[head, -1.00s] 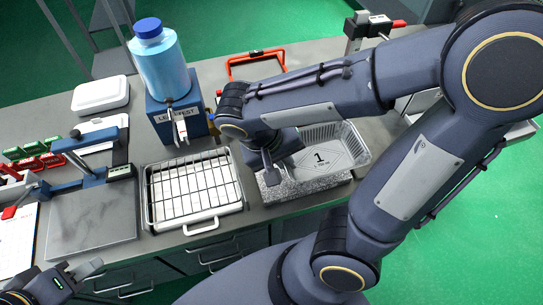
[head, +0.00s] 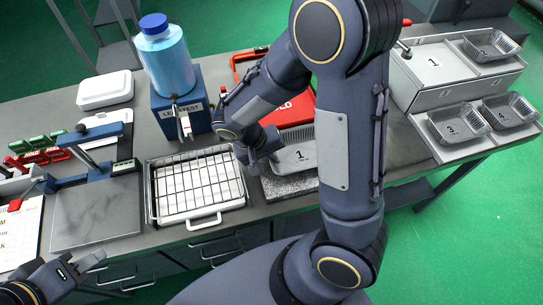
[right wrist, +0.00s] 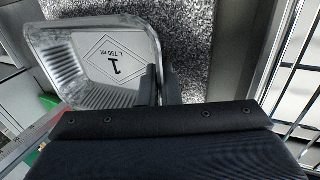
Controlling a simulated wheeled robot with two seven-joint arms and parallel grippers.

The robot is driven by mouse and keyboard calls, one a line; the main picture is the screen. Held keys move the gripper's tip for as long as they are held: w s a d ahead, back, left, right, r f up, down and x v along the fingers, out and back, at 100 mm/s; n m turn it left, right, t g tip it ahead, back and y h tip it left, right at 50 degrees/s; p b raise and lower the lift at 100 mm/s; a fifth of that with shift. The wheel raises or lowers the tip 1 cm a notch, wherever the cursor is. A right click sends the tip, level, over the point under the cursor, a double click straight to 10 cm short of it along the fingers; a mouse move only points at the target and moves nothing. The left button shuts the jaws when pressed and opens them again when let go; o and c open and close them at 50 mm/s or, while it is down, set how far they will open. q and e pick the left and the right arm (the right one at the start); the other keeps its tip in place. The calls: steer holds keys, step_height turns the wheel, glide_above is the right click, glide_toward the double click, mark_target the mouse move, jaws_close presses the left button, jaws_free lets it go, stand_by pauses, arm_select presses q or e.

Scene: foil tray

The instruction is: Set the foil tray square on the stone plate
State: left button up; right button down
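The foil tray marked 1 (head: 293,157) is over the speckled stone plate (head: 270,189) in the head view. My right gripper (head: 274,160) is shut on the tray's side wall. In the right wrist view the tray (right wrist: 112,60) lies left of my fingers (right wrist: 160,86), turned askew to the stone plate (right wrist: 195,40) and overhanging its left side. I cannot tell whether its base touches the plate. My arm hides the tray's right part in the head view. My left gripper (head: 82,267) is open and empty at the lower left.
A wire rack on a white tray (head: 215,217) stands just left of the plate. A blue dispenser (head: 175,120) and a red-handled item (head: 297,107) are behind. Other foil trays (head: 458,126) sit on stepped stands at the right.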

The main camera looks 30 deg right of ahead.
steer(key=c, duration=2.1)
jaws_free()
steer(key=shift+f+b, duration=0.25)
steer(key=shift+b, duration=0.05)
steer(key=o, duration=0.5)
steer(key=shift+r, duration=0.1)
